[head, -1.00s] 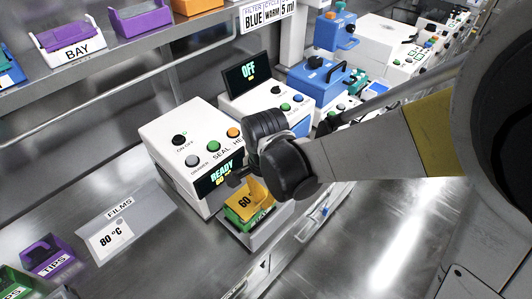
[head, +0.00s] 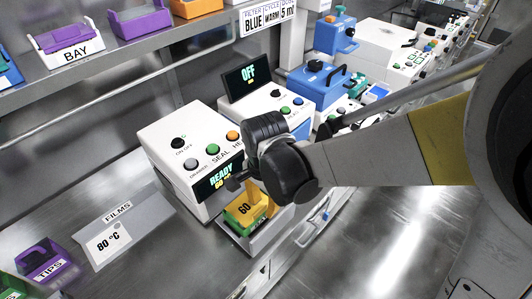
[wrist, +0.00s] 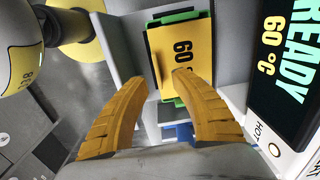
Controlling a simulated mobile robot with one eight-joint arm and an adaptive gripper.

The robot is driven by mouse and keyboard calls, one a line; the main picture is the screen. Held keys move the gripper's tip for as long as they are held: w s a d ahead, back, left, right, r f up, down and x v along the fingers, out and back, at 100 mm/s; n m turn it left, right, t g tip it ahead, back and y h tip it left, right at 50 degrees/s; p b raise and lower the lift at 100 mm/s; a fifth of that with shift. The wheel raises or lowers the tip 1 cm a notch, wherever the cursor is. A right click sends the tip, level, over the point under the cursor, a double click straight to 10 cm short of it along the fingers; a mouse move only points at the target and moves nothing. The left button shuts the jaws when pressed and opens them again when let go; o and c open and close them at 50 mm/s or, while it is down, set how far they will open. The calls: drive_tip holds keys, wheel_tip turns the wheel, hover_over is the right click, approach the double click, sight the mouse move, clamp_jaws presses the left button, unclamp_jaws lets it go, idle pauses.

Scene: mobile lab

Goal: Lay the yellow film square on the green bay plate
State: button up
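The yellow film square (wrist: 192,52), marked 60, lies over the green bay plate (wrist: 180,17) in the wrist view. Green shows along its top edge and in a small patch near its lower edge; the film covers the rest. In the head view the film (head: 241,207) sits on the green plate (head: 232,222) in front of the sealer. My gripper (wrist: 161,80) is open, its two yellow fingers apart over the near part of the film. In the head view the gripper (head: 260,203) hangs just right of the film's lettering.
The white sealer (head: 195,150), its display reading READY 60, stands right behind the bay. A films holder (head: 122,232) marked 80 °C and a purple tips box (head: 43,262) are on the bench to the left. Bare bench lies between.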

wheel_tip(320, 180, up, 11)
drive_tip(key=shift+d, duration=0.15)
drive_tip(key=shift+s, duration=0.1)
idle(0.3)
drive_tip(key=s+d+r+n+t, duration=0.1)
drive_tip(key=s+d+n+t, duration=0.1)
drive_tip(key=d, duration=0.8)
drive_tip(key=s+d+r+n+t, duration=0.2)
drive_tip(key=d+n+t, duration=0.3)
drive_tip(key=d, duration=0.6)
drive_tip(key=shift+d+r+n, duration=0.2)
drive_tip(key=shift+r+n, duration=0.05)
drive_tip(key=shift+n, duration=0.35)
